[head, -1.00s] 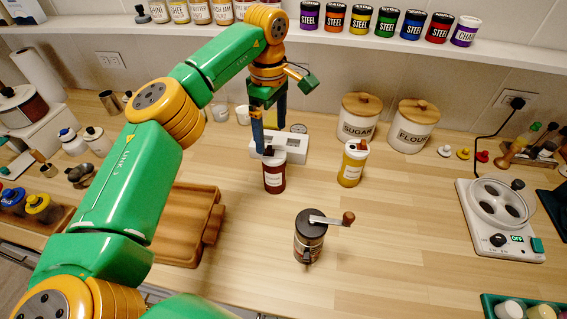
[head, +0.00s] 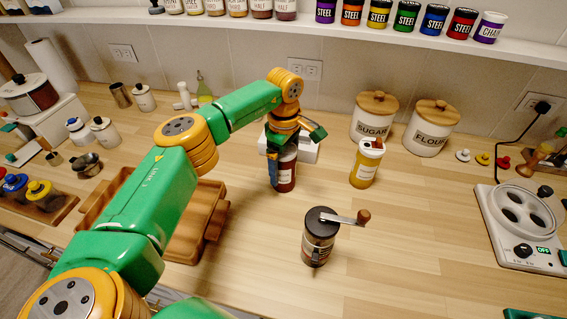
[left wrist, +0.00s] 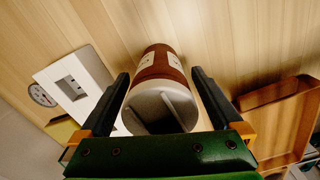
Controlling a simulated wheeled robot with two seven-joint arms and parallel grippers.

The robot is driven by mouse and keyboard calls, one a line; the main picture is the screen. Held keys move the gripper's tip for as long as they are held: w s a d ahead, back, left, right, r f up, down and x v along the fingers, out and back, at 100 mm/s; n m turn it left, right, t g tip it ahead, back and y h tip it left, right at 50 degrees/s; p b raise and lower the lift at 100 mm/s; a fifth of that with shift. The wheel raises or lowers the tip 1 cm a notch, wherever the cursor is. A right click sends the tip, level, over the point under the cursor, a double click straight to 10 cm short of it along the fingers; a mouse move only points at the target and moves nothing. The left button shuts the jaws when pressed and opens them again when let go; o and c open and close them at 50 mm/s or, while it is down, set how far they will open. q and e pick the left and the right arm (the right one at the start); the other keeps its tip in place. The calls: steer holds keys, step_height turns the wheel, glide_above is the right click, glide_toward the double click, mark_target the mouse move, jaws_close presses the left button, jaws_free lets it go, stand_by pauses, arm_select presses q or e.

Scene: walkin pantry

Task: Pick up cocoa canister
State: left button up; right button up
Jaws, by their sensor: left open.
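The cocoa canister looks to be the dark red-brown jar (head: 286,172) with a white label, upright on the wooden counter in the head view. Its grey-white lid and brown body (left wrist: 161,68) also show in the left wrist view. My left gripper (head: 283,150) is over the jar from above. In the left wrist view the open fingers of my left gripper (left wrist: 160,100) stand on both sides of the jar, with gaps beside it. The arm's wrist hides the jar's top in the head view. My right gripper is not in view.
A yellow jar (head: 366,165) stands to the right, and a hand grinder (head: 319,240) stands in front. A white block with a slot (left wrist: 74,84) is close behind the jar. A wooden tray (head: 205,222) lies to the left. Sugar (head: 373,117) and flour (head: 431,128) canisters stand behind.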

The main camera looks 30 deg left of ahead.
arm_select(q)
steer(key=shift+f, duration=0.1)
steer(key=c, duration=1.4)
steer(key=shift+c, duration=0.2)
